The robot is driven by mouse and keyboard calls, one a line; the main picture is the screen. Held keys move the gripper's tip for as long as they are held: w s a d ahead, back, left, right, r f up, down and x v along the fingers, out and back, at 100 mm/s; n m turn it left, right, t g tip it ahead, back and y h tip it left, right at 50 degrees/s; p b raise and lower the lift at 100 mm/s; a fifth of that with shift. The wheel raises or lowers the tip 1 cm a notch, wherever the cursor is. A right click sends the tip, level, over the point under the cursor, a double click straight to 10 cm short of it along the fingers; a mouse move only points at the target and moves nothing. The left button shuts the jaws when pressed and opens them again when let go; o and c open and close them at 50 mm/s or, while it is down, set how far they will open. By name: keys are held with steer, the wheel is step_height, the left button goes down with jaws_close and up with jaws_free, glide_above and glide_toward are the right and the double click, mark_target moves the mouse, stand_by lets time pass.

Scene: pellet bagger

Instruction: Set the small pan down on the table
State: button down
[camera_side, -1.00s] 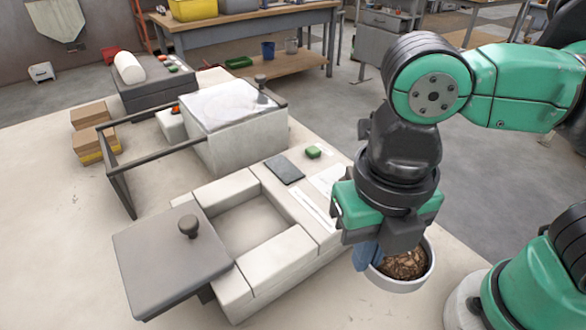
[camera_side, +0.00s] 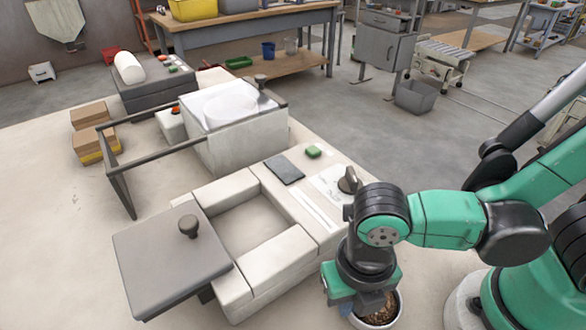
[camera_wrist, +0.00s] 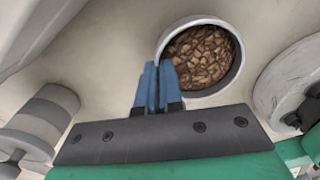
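The small pan (camera_side: 393,318) is a white round dish holding brown pellets (camera_side: 376,306). In the side view it is low beside the front right of the white block frame, partly covered by my gripper (camera_side: 346,308). In the wrist view the pan (camera_wrist: 214,91) is at the upper middle with its pellets (camera_wrist: 203,57) level inside. My gripper's blue fingers (camera_wrist: 154,80) are close together at the pan's left edge and appear shut on its rim. The table (camera_wrist: 120,45) lies below; I cannot tell whether the pan's base touches it.
The white block frame (camera_side: 285,252) with a square opening stands left of my gripper. A grey lid plate (camera_side: 165,262) with a knob is at its left. A dark knob (camera_side: 348,181) stands just behind my wrist. A green button (camera_side: 313,152) is farther back.

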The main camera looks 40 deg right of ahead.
steer(key=shift+f, duration=1.15)
steer(key=c, duration=1)
jaws_free()
steer(key=shift+r, duration=0.15)
step_height(320, 180, up, 12)
steer(key=f, duration=0.1)
steer(key=w+d+m+t, duration=0.2)
steer(key=w+d+m, duration=0.1)
steer(key=m, duration=0.7)
steer(key=w+d+r+m+t, duration=0.1)
steer(key=w+d+m, duration=0.3)
steer(key=m, duration=0.6)
steer(key=w+d+m+t, duration=0.3)
steer(key=d+m, duration=0.4)
steer(key=m, duration=0.3)
steer(key=shift+w+d+r+t, duration=0.1)
steer(key=shift+w+r+t, duration=0.15)
steer(key=shift+w+t, duration=0.25)
steer(key=shift+w+d+m, duration=0.2)
steer(key=shift+d+m, duration=0.2)
steer(key=shift+m, duration=0.3)
